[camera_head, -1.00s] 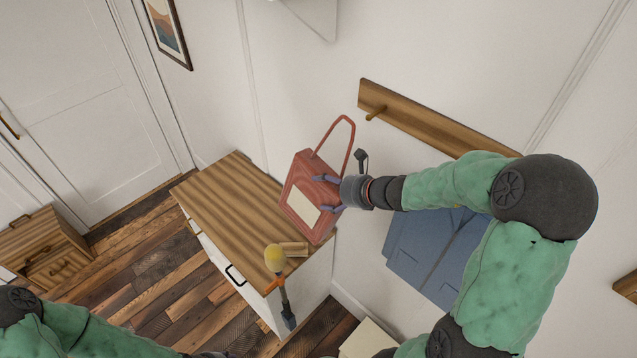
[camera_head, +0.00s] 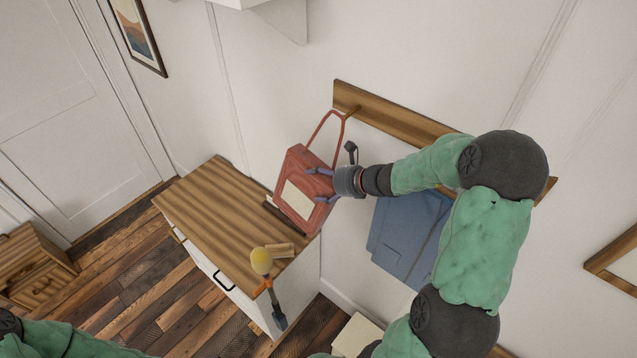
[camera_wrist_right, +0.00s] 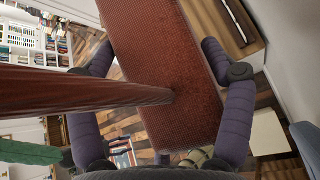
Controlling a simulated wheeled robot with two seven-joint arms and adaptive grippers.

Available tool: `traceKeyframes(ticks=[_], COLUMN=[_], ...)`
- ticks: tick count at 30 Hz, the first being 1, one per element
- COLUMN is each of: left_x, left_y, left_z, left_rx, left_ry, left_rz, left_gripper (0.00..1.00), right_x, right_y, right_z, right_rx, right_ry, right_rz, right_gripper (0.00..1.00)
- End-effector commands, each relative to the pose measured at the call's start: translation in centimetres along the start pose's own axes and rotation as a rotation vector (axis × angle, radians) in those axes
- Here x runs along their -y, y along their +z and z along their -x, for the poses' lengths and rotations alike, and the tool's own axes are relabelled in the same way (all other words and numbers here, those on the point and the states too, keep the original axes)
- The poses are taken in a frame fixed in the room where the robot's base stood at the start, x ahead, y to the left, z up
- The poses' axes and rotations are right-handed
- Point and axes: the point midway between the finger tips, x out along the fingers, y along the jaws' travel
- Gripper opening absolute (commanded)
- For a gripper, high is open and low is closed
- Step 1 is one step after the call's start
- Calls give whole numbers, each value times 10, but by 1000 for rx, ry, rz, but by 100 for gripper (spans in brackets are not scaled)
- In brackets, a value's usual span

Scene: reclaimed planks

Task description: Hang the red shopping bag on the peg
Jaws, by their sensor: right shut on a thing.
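The red shopping bag (camera_head: 300,165) has a pale front panel and a looped red handle. My right gripper (camera_head: 318,186) is shut on the bag's body and holds it at the cabinet's far right edge. In the right wrist view the bag (camera_wrist_right: 165,60) lies between the two purple fingers, with a red strap crossing leftward. The wooden peg (camera_head: 352,110) juts from a wall board. The top of the handle loop overlaps the peg's tip in the head view; I cannot tell whether it is around it.
The wooden-topped white cabinet (camera_head: 205,205) stands below and left of the bag. Blue cloth (camera_head: 410,235) hangs below the wall board (camera_head: 405,122). A white shelf (camera_head: 285,12) is above.

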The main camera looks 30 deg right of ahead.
Motion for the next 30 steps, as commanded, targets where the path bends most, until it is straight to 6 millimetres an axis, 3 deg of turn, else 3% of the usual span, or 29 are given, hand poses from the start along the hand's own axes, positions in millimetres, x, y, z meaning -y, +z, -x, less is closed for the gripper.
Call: traceKeyframes(ticks=[30], left_x=[-4], left_y=[0], left_z=[12], left_rx=[0], left_ry=[0], left_rz=[0], left_gripper=[46], right_x=[51], right_y=[2], right_z=[1], right_rx=[1], right_ry=[-1], right_rz=[1], right_gripper=[23])
